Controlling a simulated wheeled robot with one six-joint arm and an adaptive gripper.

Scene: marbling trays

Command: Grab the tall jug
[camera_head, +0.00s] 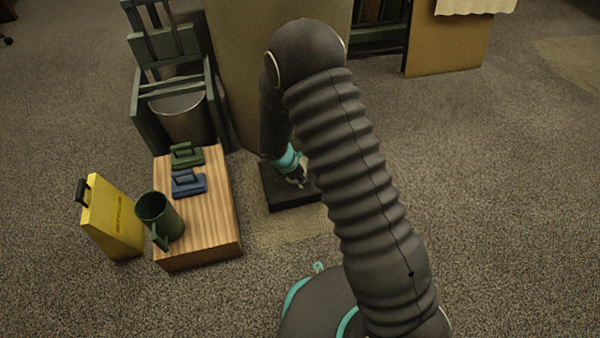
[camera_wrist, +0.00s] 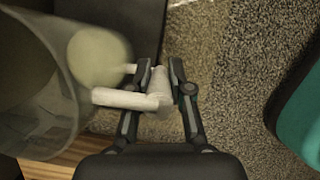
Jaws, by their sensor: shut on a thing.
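In the wrist view my gripper (camera_wrist: 160,88) is shut on a pale upright piece (camera_wrist: 157,85), shaped like a handle, with a pale bar running left from it. The bar reaches toward a large greyish, rounded vessel-like thing (camera_wrist: 35,90) at the left edge, cut off by the frame. A pale round shape (camera_wrist: 98,56) shows beside it. I cannot tell for sure that these are one jug. In the head view my gripper (camera_head: 298,179) is low, over a black slab, with a small pale bit at its tips. A dark green jug (camera_head: 157,212) stands apart on a wooden box, its handle toward the front.
The wooden box (camera_head: 212,235) also bears a green (camera_head: 186,155) and a blue (camera_head: 188,184) handled block. A yellow case (camera_head: 112,220) stands left of it. The black slab (camera_head: 285,198) lies on the floor. A chair (camera_head: 145,110) stands behind. Carpet at the right is clear.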

